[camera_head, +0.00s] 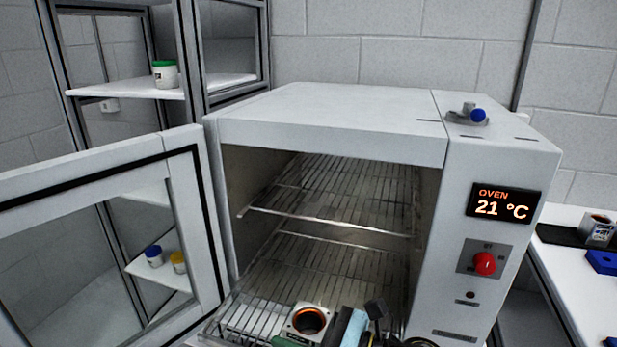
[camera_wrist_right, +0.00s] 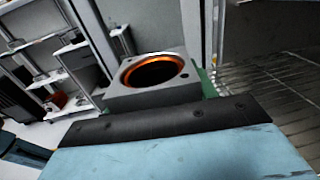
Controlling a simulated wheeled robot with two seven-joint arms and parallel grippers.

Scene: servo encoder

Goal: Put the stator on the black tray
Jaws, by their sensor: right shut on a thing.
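The stator (camera_head: 308,321) is a grey square metal body with a round bore lined in orange copper. My right gripper (camera_head: 318,333) is shut on it at the bottom of the head view, at the front of the open oven. In the right wrist view the stator (camera_wrist_right: 150,90) sits upright between a dark, light-blue-backed finger and a green part behind. Its lower side is hidden by the near finger. The black tray (camera_head: 556,236) lies on the white table at the right edge, partly hidden by the oven, with a metal part (camera_head: 600,229) on it. My left gripper is not in view.
The oven (camera_head: 330,110) reads 21 °C; its door (camera_head: 100,170) stands open to the left. Wire racks (camera_head: 340,190) are inside, the lower one reaching toward the front. A blue part (camera_head: 602,262) lies near the tray. Shelves (camera_head: 125,88) with jars stand behind left.

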